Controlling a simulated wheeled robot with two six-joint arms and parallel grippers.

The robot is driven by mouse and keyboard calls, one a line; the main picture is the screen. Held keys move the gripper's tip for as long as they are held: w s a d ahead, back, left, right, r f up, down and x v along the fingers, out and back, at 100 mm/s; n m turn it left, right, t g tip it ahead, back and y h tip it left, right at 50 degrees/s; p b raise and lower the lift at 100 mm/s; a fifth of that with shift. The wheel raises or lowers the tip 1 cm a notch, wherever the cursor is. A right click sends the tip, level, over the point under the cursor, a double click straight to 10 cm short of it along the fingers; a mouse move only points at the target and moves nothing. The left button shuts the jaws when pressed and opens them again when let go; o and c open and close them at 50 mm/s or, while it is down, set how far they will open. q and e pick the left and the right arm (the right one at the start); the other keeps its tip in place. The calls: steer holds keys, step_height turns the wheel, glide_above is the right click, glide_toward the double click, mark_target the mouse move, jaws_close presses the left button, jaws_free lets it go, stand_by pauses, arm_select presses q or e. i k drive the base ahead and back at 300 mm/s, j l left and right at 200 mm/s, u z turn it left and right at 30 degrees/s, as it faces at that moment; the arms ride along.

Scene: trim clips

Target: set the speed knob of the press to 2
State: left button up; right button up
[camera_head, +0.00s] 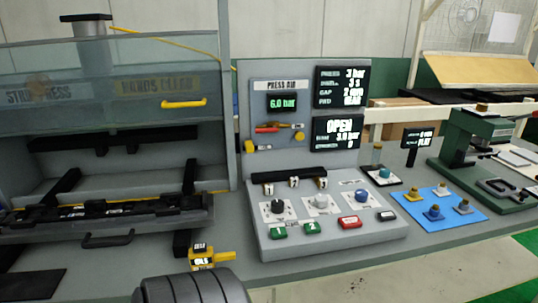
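The press control console (330,235) stands on the bench in the middle of the view. Its sloped top carries a black knob (278,206), a grey-white knob (321,201) and a blue knob (362,196), each on a white dial plate. The labels and dial numbers are too small to read, so I cannot tell which is the speed knob or its setting. The upper display (341,87) shows several lines, including 3 bar, 3 s and 2 mm. The lower display (338,132) reads OPEN.
Two green buttons (312,228), a red button (349,222) and a black one (387,215) sit below the knobs. A teal knob (384,173) stands behind right. A blue mat (440,217) holds several brass-based parts. The press (100,210) is left; a yellow gauge (208,259) is in front.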

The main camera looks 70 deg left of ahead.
mark_target(361, 194)
steer(key=u, duration=1.85)
steer(key=l+u, duration=0.15)
steer(key=u, duration=0.15)
steer(key=l+u, duration=0.1)
steer(key=u, duration=0.2)
